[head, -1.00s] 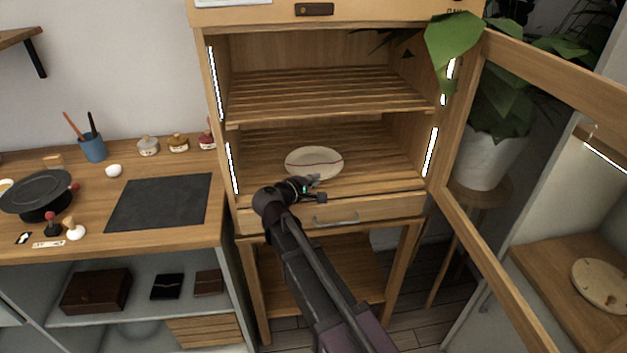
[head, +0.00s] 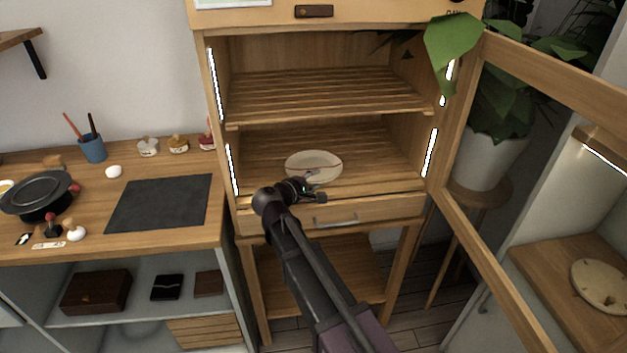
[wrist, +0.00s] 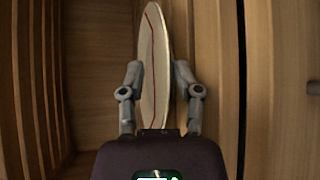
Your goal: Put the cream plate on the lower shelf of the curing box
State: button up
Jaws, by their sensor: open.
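The cream plate (head: 313,163), with a thin dark red seam, lies on the lower shelf (head: 375,160) of the open curing box (head: 216,130), near the shelf's front. My gripper (head: 316,187) is at the plate's near edge. In the wrist view, the plate (wrist: 154,60) shows nearly edge-on between the two spread fingers of my gripper (wrist: 160,85). The fingers are open, one on each side of the plate, with gaps visible. Part of the plate's near rim is hidden behind my gripper.
The upper slatted shelf (head: 320,92) is empty. The box's glazed door (head: 455,215) stands open at the right, with plant leaves (head: 452,42) over its top corner. A drawer with a handle (head: 335,221) is below the lower shelf. A worktop (head: 100,225) stands at the left.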

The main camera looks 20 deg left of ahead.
jog(key=shift+r, duration=0.45)
jog(key=p+v, duration=0.3)
jog(key=v, duration=0.9)
jog(key=shift+d+f, duration=0.15)
jog(key=shift+f, duration=0.05)
